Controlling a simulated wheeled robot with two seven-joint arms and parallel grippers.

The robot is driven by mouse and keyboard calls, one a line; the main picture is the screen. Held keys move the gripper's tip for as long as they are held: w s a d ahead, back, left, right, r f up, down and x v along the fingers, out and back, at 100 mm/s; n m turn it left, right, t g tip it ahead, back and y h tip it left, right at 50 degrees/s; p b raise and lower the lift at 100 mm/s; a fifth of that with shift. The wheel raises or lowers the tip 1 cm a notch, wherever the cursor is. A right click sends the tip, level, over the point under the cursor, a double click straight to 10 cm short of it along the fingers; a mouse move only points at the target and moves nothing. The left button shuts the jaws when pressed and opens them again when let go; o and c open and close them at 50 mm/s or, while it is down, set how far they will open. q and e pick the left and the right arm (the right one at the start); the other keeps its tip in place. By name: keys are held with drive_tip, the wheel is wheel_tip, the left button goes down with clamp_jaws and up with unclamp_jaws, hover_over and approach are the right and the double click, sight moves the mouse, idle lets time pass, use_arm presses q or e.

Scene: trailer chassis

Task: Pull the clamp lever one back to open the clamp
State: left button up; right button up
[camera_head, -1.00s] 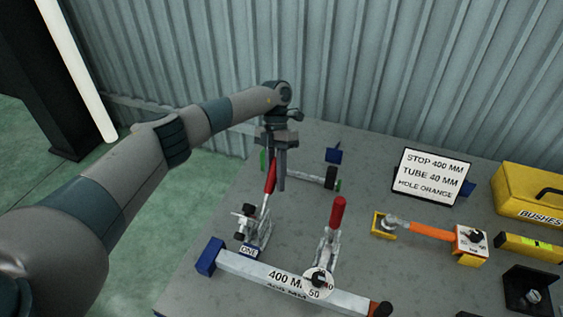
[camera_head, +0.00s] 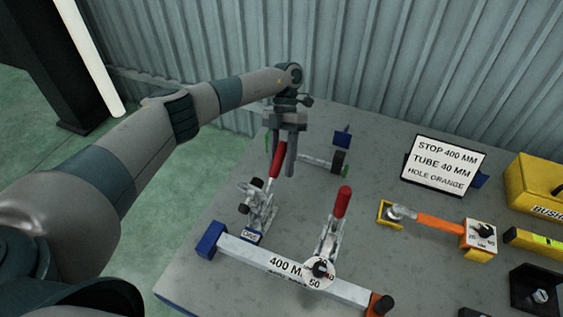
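Clamp one (camera_head: 257,212), a metal toggle clamp with a small blue label at its base, stands at the left end of the tube fixture. Its red lever handle (camera_head: 276,162) points up, slightly tilted. My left gripper (camera_head: 280,160) points down at the top of this handle. Its fingers are apart, one on each side of the handle in this view; whether they touch it I cannot tell. A second clamp (camera_head: 327,240) with an upright red handle (camera_head: 342,201) stands to the right. My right gripper is not in view.
A pale square tube (camera_head: 290,271) marked 400 lies in front of the clamps. Behind are a small axle with dark wheels (camera_head: 338,162) and a sign (camera_head: 444,163). An orange-handled tool (camera_head: 440,226) and yellow box (camera_head: 540,186) are at right. A corrugated wall closes the back.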

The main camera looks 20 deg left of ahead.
use_arm(q)
drive_tip(key=shift+r, duration=0.1)
drive_tip(key=shift+w+a+r+b, duration=0.1)
drive_tip(key=shift+w+r+b, duration=0.2)
drive_tip(key=shift+b, duration=0.2)
drive_tip(key=b+v, duration=0.3)
drive_tip(key=v, duration=0.2)
drive_tip(key=shift+w, duration=0.2)
drive_tip(key=shift+b+v, duration=0.35)
drive_tip(key=shift+v, duration=2.5)
drive_tip(key=shift+s+r, duration=0.1)
drive_tip(key=shift+s, duration=0.1)
